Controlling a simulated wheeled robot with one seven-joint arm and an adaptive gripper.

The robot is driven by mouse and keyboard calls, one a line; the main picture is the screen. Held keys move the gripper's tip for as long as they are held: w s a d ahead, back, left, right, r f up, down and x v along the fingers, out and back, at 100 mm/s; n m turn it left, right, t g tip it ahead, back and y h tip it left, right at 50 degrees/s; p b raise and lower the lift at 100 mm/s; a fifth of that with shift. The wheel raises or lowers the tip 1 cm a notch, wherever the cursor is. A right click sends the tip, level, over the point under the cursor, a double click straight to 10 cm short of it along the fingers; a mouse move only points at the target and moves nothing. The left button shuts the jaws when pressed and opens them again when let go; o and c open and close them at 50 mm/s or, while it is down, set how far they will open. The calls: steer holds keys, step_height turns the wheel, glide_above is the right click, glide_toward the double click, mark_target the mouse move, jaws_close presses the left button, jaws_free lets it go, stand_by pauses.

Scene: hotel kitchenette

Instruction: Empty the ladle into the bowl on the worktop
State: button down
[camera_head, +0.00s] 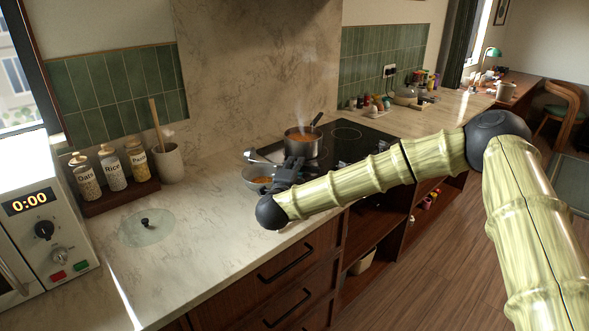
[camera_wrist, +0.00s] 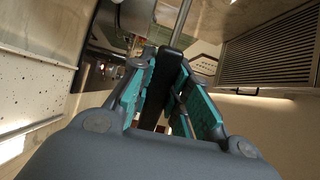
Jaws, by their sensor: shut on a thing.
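My gripper (camera_head: 287,172) is shut on the dark handle of the ladle (camera_wrist: 160,88), which lies between the teal finger pads in the wrist view. The ladle's metal shaft (camera_wrist: 181,22) runs up out of that picture. In the head view the ladle's silver head (camera_head: 249,154) is above the far left rim of the bowl, and its tilt and contents are too small to tell. The grey bowl (camera_head: 250,182) stands on the worktop (camera_head: 205,228) with orange food in it, partly hidden by my gripper.
A steaming pot (camera_head: 302,146) of orange food stands on the black hob behind my gripper. A glass lid (camera_head: 160,232) lies on the worktop at left. A utensil crock (camera_head: 169,165), labelled jars (camera_head: 112,170) and a microwave (camera_head: 42,230) stand farther left.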

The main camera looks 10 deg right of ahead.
steer(key=shift+d+f+m+b, duration=0.15)
steer(key=shift+f+m+b, duration=1.25)
steer(key=shift+f+b, duration=0.85)
steer(key=shift+r+b, duration=0.25)
steer(key=shift+b, duration=0.25)
steer(key=r+n+p, duration=0.1)
steer(key=r+p, duration=0.1)
steer(key=a+r+n+p, duration=0.1)
steer(key=r+n+p, duration=0.1)
steer(key=r+p, duration=0.1)
steer(key=r+n+p, duration=0.1)
steer(key=r+p, duration=0.1)
steer(key=p, duration=0.1)
steer(key=shift+w+a+r+n, duration=0.15)
steer(key=shift+a+r+n, duration=0.05)
steer(key=shift+r+n, duration=0.3)
steer(key=shift+n, duration=0.2)
steer(key=w+a+r+n+p, duration=0.3)
steer(key=a+r+n+p, duration=0.2)
steer(key=a+n+p, duration=0.2)
steer(key=w+a+r+n+p, duration=0.3)
steer(key=a+r+n+p, duration=0.1)
steer(key=a+n+p, duration=0.3)
steer(key=shift+a+r+n, duration=0.4)
steer(key=shift+a+n, duration=0.1)
steer(key=shift+a, duration=0.5)
steer(key=shift+r, duration=0.1)
